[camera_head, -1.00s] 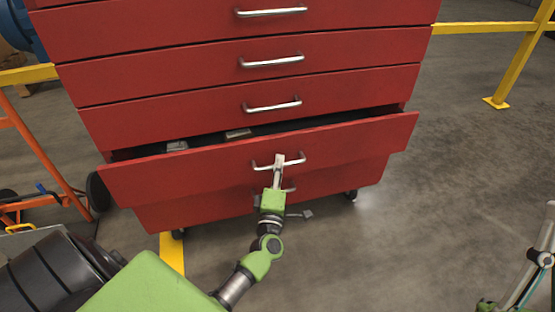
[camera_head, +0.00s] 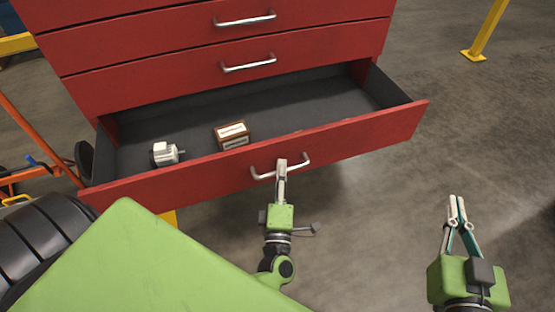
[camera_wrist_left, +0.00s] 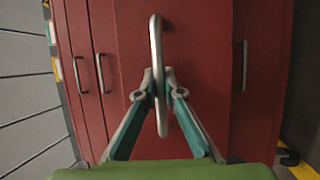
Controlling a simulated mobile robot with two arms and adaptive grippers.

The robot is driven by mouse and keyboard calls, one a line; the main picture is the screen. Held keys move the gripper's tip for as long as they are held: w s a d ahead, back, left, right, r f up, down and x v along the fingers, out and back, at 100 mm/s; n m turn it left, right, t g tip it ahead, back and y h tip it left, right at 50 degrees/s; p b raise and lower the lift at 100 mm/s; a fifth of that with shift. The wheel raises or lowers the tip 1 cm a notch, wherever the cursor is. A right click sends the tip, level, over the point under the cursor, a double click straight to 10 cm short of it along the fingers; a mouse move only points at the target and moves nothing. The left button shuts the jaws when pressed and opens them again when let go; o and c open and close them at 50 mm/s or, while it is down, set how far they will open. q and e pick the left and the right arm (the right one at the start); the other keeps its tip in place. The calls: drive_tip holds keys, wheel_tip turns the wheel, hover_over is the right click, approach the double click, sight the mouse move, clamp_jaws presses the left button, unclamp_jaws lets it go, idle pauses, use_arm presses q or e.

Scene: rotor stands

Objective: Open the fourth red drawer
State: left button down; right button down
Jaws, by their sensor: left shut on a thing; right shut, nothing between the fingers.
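The red drawer (camera_head: 350,136) stands pulled well out of the red cabinet (camera_head: 200,92), with its dark inside showing. My left gripper (camera_head: 281,163) is shut on the drawer's silver handle (camera_head: 299,164). In the left wrist view the fingers (camera_wrist_left: 159,85) close around the middle of the handle (camera_wrist_left: 156,40). My right gripper (camera_head: 457,199) is shut and empty, apart from the cabinet at the lower right.
A small white motor-like part (camera_head: 164,153) and a brown box with a white label (camera_head: 232,134) lie in the drawer. Drawers above are shut. An orange frame (camera_head: 40,140) stands at the left. The floor at right (camera_head: 480,120) is clear.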

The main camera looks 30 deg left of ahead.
use_arm(q)
drive_tip(key=shift+s+d, duration=0.15)
drive_tip(key=shift+d, duration=0.05)
drive_tip(key=c, duration=2.4)
unclamp_jaws()
drive_tip(key=v, duration=1.2)
